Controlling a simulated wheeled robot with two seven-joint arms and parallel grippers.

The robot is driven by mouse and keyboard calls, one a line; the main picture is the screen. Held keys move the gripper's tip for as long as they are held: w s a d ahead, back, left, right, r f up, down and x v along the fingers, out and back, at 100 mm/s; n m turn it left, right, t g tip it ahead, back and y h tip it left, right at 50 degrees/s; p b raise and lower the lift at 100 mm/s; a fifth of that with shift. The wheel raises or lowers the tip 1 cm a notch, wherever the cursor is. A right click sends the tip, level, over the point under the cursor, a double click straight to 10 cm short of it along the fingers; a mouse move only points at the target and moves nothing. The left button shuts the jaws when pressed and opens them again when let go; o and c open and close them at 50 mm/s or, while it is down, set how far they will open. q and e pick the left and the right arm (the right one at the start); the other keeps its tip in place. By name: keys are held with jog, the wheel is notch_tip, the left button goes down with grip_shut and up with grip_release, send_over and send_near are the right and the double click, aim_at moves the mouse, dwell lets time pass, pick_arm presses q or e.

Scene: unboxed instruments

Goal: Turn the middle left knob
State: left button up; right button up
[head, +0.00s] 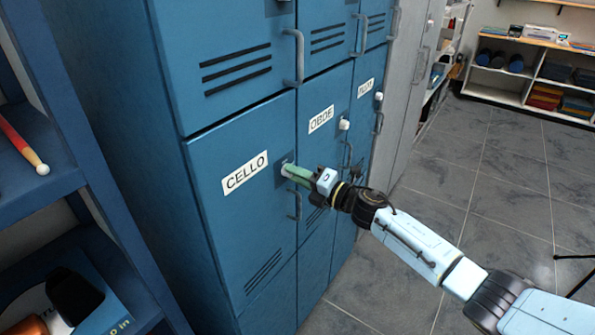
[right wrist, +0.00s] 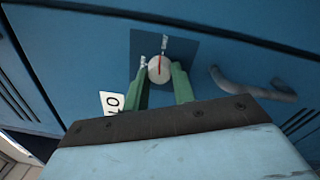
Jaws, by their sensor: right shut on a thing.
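The blue locker door labelled CELLO (head: 244,173) is the middle door of the left column and is closed. Its white round knob (right wrist: 159,69) sits on a dark square plate (right wrist: 183,50) and has a red mark line on its face. In the head view the knob is mostly hidden behind my right gripper (head: 289,170). In the right wrist view the green fingers of my right gripper (right wrist: 160,84) stand on either side of the knob, shut on it. The left gripper is in neither view.
A grey door handle (head: 296,205) is just below the gripper; it also shows in the right wrist view (right wrist: 250,90). The OBOE door (head: 321,120) with its white knob (head: 344,124) is to the right. A blue shelf (head: 60,150) stands left.

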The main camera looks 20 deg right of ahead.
jog(key=shift+m+p, duration=0.35)
jog(key=shift+m, duration=0.55)
jog(key=o, duration=1)
jog(key=shift+s, duration=0.1)
jog(key=v, duration=1.3)
jog(key=shift+b, duration=0.35)
jog(key=shift+s+f+m, duration=0.1)
jog(key=shift+f+m, duration=0.1)
jog(key=shift+m, duration=0.1)
